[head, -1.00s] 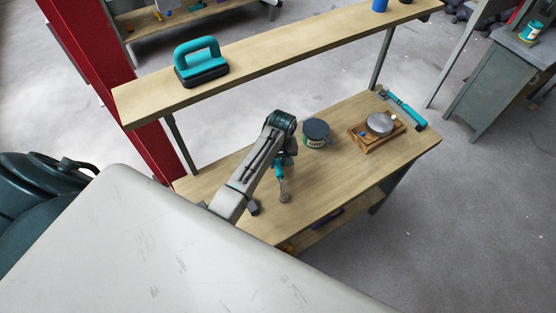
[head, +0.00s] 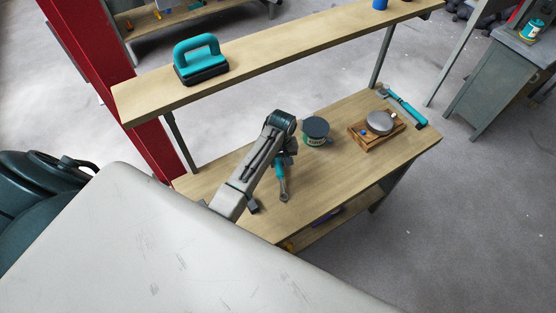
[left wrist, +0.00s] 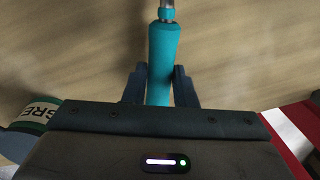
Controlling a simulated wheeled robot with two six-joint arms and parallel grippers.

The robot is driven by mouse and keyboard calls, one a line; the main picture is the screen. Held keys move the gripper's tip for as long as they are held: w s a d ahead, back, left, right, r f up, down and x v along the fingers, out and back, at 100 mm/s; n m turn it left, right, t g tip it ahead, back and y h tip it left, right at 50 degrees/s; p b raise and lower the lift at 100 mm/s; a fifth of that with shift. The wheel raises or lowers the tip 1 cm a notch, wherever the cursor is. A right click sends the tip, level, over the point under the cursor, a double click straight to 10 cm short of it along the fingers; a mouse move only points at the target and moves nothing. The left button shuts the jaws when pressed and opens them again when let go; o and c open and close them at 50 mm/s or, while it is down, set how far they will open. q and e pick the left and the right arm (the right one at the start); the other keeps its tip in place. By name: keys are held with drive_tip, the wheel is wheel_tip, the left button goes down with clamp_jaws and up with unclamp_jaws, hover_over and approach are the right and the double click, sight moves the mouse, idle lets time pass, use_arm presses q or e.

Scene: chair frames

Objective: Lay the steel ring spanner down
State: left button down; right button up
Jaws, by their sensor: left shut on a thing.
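The steel ring spanner (head: 281,183) has a teal handle and a grey ring end. It is over the near left part of the wooden bench top (head: 330,190), its ring end towards the front edge. My left gripper (left wrist: 160,88) is shut on the teal handle (left wrist: 163,58); the handle points straight away between the fingers in the left wrist view. In the head view my left gripper (head: 280,160) is partly hidden by my arm. I cannot tell whether the spanner touches the bench top. My right gripper is out of view.
A dark-lidded tin (head: 315,132) stands just right of the gripper. A wooden tray (head: 367,144) with a round grey thing and a teal-handled tool (head: 405,107) are further right. A shelf (head: 280,58) runs above the back. The bench's front middle is clear.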

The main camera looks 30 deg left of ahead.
use_arm(q)
drive_tip(key=c, duration=0.8)
unclamp_jaws()
drive_tip(key=shift+f, duration=0.1)
drive_tip(key=shift+o, duration=0.2)
drive_tip(key=shift+r, duration=0.35)
drive_tip(key=shift+r, duration=1.15)
drive_tip(key=shift+r, duration=0.15)
drive_tip(key=shift+r, duration=2.9)
